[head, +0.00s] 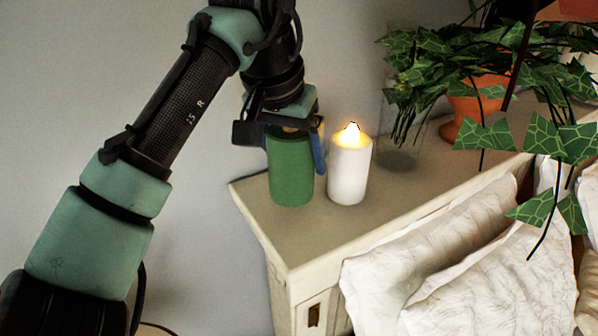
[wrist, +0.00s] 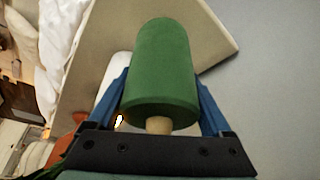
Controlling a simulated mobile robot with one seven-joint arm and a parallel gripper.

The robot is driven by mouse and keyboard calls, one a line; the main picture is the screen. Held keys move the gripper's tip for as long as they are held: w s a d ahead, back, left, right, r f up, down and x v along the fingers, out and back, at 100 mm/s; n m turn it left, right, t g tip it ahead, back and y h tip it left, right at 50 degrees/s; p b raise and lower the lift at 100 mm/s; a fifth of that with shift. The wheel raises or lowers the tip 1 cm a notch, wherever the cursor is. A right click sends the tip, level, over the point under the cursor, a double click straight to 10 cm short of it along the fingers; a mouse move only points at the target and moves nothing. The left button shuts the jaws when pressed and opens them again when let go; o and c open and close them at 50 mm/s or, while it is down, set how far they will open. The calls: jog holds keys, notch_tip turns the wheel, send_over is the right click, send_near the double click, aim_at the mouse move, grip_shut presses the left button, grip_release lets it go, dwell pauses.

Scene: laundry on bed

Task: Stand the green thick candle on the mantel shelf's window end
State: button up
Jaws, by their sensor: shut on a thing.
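The green thick candle (head: 291,178) is upright near the left end of a pale shelf top (head: 390,205), which I take to be the mantel shelf. My gripper (head: 280,138) is above it, with its blue fingers on either side of the candle's upper part, shut on it. In the wrist view the green candle (wrist: 160,62) lies between the two blue fingers (wrist: 162,90). Its base appears at or just over the shelf top; I cannot tell if it touches. No window shows in either view.
A lit white candle (head: 349,172) stands close to the right of the green one. A clear glass (head: 397,155) and a leafy plant in a terracotta pot (head: 470,105) are farther right. White pillows (head: 460,255) lie along the shelf's front. The shelf's left front corner is bare.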

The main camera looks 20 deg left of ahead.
aim_at(295, 176)
jog(key=shift+x, duration=0.75)
jog(key=f, duration=0.1)
jog(key=f+p, duration=0.1)
jog(key=shift+s+f, duration=0.3)
jog(key=shift+s, duration=0.1)
jog(key=shift+w+f, duration=0.1)
jog(key=shift+w, duration=0.05)
jog(key=shift+f, duration=0.1)
jog(key=o, duration=1.3)
